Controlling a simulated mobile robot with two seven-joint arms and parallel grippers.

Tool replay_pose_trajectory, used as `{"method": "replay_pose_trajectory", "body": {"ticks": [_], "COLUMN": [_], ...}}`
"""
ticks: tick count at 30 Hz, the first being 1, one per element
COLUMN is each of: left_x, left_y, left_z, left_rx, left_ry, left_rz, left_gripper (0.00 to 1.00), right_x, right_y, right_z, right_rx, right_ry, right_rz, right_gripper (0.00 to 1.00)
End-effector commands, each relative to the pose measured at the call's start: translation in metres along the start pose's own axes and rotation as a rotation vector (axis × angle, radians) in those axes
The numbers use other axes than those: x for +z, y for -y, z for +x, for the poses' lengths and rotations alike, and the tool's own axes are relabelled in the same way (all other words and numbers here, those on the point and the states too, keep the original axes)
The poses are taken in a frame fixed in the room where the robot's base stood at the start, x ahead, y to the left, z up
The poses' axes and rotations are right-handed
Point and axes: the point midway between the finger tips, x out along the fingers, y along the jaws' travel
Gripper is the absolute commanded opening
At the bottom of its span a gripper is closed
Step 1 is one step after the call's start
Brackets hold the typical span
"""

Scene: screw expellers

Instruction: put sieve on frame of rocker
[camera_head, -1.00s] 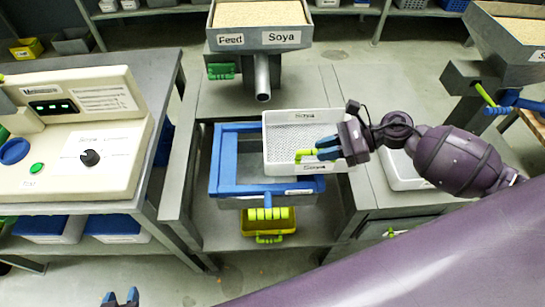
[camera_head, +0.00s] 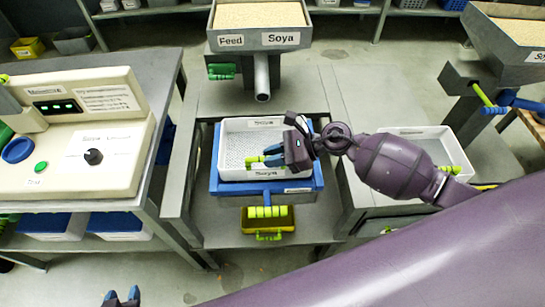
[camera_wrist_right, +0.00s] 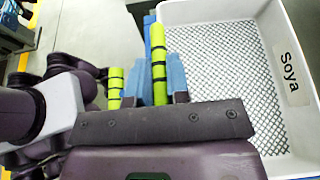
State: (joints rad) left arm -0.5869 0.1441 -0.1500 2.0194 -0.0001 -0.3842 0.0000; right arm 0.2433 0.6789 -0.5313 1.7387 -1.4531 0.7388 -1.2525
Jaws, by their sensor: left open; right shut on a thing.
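The white sieve (camera_head: 232,146), a tray with a mesh floor and a Soya label, is over the blue frame of the rocker (camera_head: 235,187). The blue frame shows in front of it and at its right side. I cannot tell whether the sieve rests on it or hangs just above. In the right wrist view, the sieve (camera_wrist_right: 295,128) lies beside the blue fingers (camera_wrist_right: 165,75). My left gripper (camera_head: 121,298) is open and empty at the bottom edge, far from the sieve.
A feed hopper (camera_head: 262,40) with a spout stands behind the rocker. Another white tray (camera_head: 440,150) with a green handle is on the right table, partly behind my right arm. A yellow bin (camera_head: 256,222) is below the frame. A control panel (camera_head: 75,130) stands at left.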

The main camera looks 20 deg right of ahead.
Motion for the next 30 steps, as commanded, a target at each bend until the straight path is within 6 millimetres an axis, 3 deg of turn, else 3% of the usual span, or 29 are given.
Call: {"method": "replay_pose_trajectory", "body": {"ticks": [2, 11, 12, 16, 25, 30], "left_x": [0.001, -0.005, -0.006, -0.006, -0.004, -0.001], "left_y": [0.000, 0.000, 0.000, 0.000, 0.000, 0.000], "left_z": [0.001, 0.000, 0.000, 0.001, 0.001, 0.002], "left_rx": [0.000, 0.001, 0.001, 0.001, 0.001, 0.001], "left_ry": [0.000, -0.012, -0.013, -0.013, -0.007, -0.002], "left_rz": [0.000, 0.001, 0.001, 0.001, 0.002, 0.002], "left_gripper": [0.43, 0.43, 0.43, 0.43, 0.43, 0.43], "right_x": [-0.008, -0.009, -0.009, -0.008, -0.007, -0.008], "right_y": [0.000, 0.000, 0.000, 0.000, 0.000, 0.001], "right_z": [0.003, 0.004, 0.003, 0.003, 0.003, -0.013], "right_rx": [-0.001, -0.001, 0.000, 0.000, -0.001, -0.002], "right_ry": [0.001, 0.001, 0.000, 0.000, 0.001, -0.001], "right_rz": [0.001, -0.001, -0.001, -0.001, -0.002, 0.000], "right_gripper": [0.00, 0.00, 0.23, 0.42, 0.42, 0.42]}}
